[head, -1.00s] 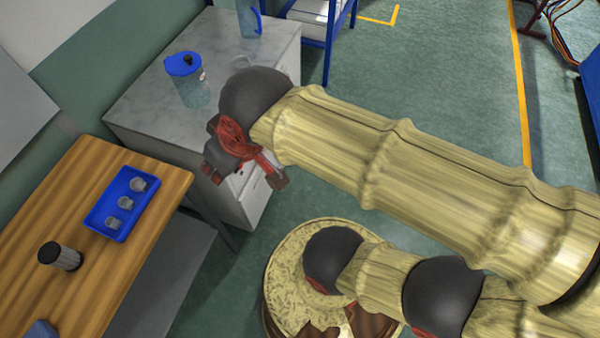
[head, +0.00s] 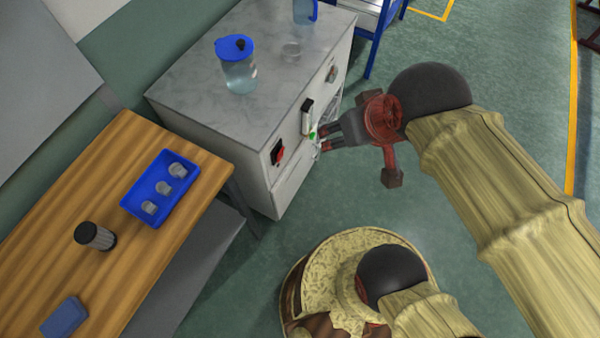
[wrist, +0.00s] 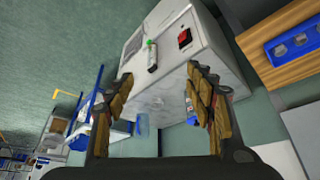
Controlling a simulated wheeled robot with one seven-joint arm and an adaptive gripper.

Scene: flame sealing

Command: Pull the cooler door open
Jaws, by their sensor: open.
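The cooler (head: 281,190) is a pale grey cabinet with a marbled top, and its front looks shut. On its front is an upright white and black fitting (head: 307,117) with a green lower end; I cannot tell if it is the door handle. It also shows in the wrist view (wrist: 152,58). My gripper (head: 325,140) is open, its fingers pointing at the cooler front close to that fitting. In the wrist view the fingers (wrist: 158,85) are apart with nothing held between them. Whether a fingertip touches the front cannot be told.
A red switch (head: 278,153) sits left of the fitting. A wooden table (head: 100,180) with a blue tray (head: 133,204) stands at left. Open floor lies right of the cooler.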

